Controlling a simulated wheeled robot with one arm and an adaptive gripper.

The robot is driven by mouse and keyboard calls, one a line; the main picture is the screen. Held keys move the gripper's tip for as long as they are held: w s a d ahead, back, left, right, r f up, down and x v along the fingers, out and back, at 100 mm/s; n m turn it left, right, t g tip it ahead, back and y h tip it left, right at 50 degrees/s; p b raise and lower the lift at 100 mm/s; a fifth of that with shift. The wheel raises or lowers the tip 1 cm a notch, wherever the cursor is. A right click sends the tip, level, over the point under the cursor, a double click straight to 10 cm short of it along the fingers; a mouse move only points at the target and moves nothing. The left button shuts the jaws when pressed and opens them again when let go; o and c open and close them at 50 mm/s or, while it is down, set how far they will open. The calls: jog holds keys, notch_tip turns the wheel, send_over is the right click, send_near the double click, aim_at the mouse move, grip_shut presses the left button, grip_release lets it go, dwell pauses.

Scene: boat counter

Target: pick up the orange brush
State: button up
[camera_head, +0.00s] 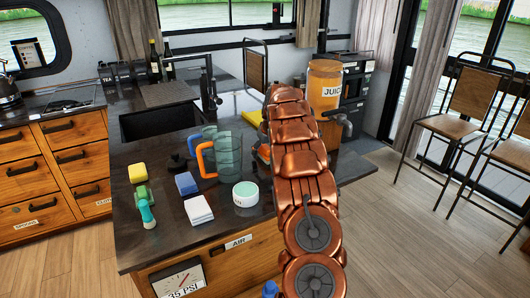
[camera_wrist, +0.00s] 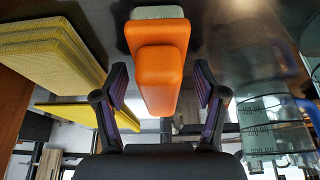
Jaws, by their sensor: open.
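The orange brush (camera_wrist: 158,70) shows in the wrist view, with an orange handle and a pale bristle end (camera_wrist: 158,13) at the top. My gripper (camera_wrist: 161,86) is open, with one finger on each side of the orange handle and visible gaps on both sides. The brush is not gripped. In the head view my copper arm hides the gripper and most of that spot; a small orange patch (camera_head: 264,153) shows at the arm's left edge, and I cannot tell if it is the brush.
Clear teal pitchers (camera_head: 228,154) stand left of my arm and show in the wrist view (camera_wrist: 275,125). Yellow flat items (camera_wrist: 50,50) lie on the other side. A white-teal tub (camera_head: 245,194), sponges (camera_head: 186,184), white cloths (camera_head: 198,209) and a green brush (camera_head: 145,206) lie on the dark counter (camera_head: 165,240). A juice jar (camera_head: 324,85) stands behind.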

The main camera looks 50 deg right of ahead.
jog(key=c, duration=1.3)
jog(key=shift+o, duration=0.2)
notch_tip(320, 180, up, 7)
jog(key=shift+w+r+b, duration=0.1)
jog(key=shift+b, duration=0.75)
jog(key=shift+r, duration=1.4)
